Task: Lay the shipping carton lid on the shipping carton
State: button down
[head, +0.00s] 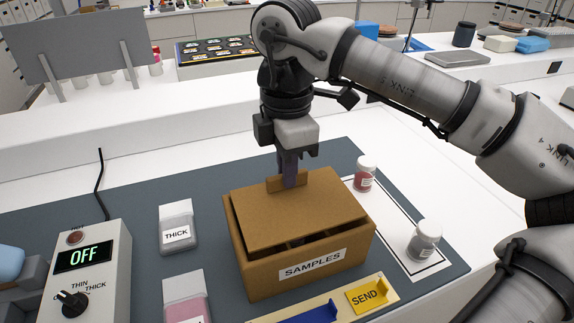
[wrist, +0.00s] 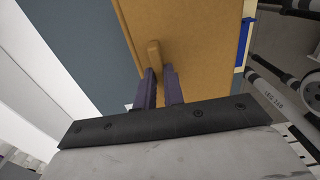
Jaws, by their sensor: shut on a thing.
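The shipping carton (head: 295,273) is a brown box with a "SAMPLES" label, standing on the grey mat. The shipping carton lid (head: 310,218) is a flat brown panel over the carton's top, with a raised tab at its far edge. A dark gap shows between lid and carton along the front, so the lid looks tilted or not flush there. My gripper (head: 289,172) points down and is shut on the lid's tab. In the wrist view, my gripper (wrist: 160,88) has its two purple fingers around the tab of the lid (wrist: 190,45). The contact under the lid's far edge is hidden.
Two jars (head: 364,175) (head: 425,242) stand right of the carton on a white outlined area. A "THICK" container (head: 177,232) and a pink-filled one (head: 186,300) stand left. A control box (head: 85,270) reads "OFF". A yellow "SEND" piece (head: 367,296) lies in front.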

jog(key=shift+f+b, duration=0.75)
jog(key=shift+f, duration=0.1)
jog(key=c, duration=1.4)
grip_release()
jog(key=shift+c, duration=0.2)
jog(key=shift+r, duration=0.15)
jog(key=shift+r+p, duration=1.85)
jog(key=shift+r, duration=1.1)
jog(key=shift+f, duration=0.1)
